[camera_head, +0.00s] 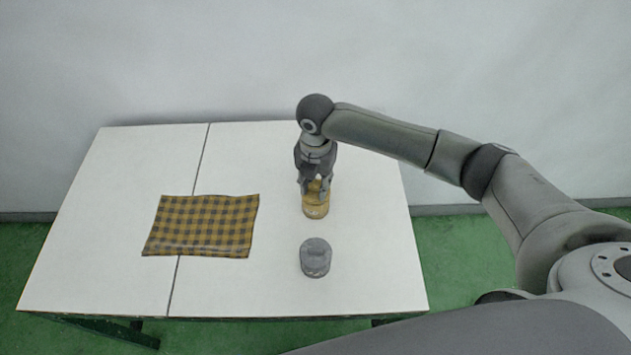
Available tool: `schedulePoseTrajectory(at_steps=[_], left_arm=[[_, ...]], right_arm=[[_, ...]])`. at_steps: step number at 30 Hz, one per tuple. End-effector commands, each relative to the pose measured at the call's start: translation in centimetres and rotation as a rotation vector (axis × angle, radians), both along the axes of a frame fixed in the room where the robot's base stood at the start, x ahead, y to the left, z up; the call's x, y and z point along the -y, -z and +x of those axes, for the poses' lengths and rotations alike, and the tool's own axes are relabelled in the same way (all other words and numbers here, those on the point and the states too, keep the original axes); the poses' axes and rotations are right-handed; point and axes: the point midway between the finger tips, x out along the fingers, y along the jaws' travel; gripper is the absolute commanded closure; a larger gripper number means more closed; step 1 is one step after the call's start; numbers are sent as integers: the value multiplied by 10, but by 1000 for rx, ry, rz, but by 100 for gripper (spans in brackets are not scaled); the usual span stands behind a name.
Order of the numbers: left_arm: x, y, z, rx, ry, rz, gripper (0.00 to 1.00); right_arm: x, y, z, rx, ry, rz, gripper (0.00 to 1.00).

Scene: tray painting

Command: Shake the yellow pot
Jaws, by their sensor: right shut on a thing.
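The yellow pot (317,209) is right of the middle of the white table, with its upper part hidden behind the fingers. My right gripper (315,189) points down from above and is shut on the yellow pot. The pot looks upright. I cannot tell whether its base touches the table or is slightly above it. My left gripper is not in view.
A grey pot (315,260) stands in front of the yellow pot, nearer the table's front edge. A yellow and black checked cloth (203,226) lies flat to the left. The white table (375,270) is clear at the right and far left. A wall stands behind.

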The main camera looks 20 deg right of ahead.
Motion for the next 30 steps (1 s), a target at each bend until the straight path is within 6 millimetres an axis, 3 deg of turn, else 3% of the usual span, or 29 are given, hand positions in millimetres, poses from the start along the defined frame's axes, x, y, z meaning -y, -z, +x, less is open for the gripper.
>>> schedulePoseTrajectory(at_steps=[30], left_arm=[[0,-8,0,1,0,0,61]], right_arm=[[0,0,0,0,0,0,87]])
